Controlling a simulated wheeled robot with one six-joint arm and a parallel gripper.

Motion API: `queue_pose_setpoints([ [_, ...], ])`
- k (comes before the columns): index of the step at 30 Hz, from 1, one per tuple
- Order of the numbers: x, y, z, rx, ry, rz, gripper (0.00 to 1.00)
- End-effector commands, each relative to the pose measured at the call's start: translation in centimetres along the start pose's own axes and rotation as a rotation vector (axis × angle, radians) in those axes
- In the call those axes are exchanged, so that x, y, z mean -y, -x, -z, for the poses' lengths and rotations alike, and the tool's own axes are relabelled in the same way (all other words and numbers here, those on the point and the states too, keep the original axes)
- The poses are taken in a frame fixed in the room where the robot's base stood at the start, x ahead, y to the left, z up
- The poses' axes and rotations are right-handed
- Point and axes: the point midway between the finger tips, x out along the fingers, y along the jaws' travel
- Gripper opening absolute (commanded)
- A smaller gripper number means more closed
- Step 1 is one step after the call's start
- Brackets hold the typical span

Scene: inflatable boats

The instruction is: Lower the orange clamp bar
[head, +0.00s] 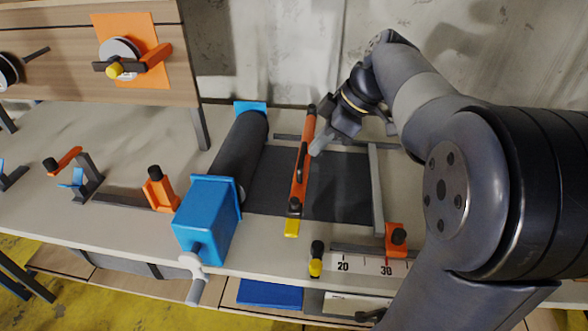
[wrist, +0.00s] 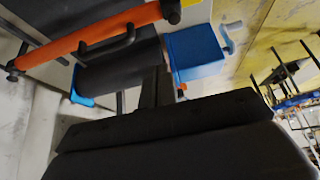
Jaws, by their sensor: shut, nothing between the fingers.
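The orange clamp bar (head: 300,170) runs from the back of the bench to the front, over the dark mat (head: 338,185). It has a black handle along it and a yellow tip (head: 291,228) at the front end. How high the bar stands above the mat is hard to tell. In the wrist view the bar (wrist: 85,40) crosses the upper left, with its handle (wrist: 108,45) facing me. My gripper (head: 318,148) is just right of the bar's rear half, apart from the handle. Its fingers (wrist: 157,88) are together and empty in the wrist view.
A black roller (head: 240,150) with a blue crank box (head: 207,220) lies left of the bar. A black-and-yellow knob (head: 316,260), a ruler strip (head: 365,264) and an orange stop (head: 396,240) are at the front right. A wall stands behind.

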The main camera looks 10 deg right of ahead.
Motion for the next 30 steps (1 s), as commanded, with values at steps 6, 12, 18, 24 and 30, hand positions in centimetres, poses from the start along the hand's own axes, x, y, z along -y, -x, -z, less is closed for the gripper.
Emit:
queue_pose_setpoints([
  [6,0.0,0.0,0.0,0.0,0.0,0.0,0.0],
  [12,0.0,0.0,0.0,0.0,0.0,0.0,0.0],
  [18,0.1,-1.4,0.0,0.0,0.0,0.004,0.0],
  [24,0.1,-5.3,0.0,0.001,0.001,0.006,0.0],
  [30,0.1,-9.6,0.0,0.0,0.0,0.006,0.0],
])
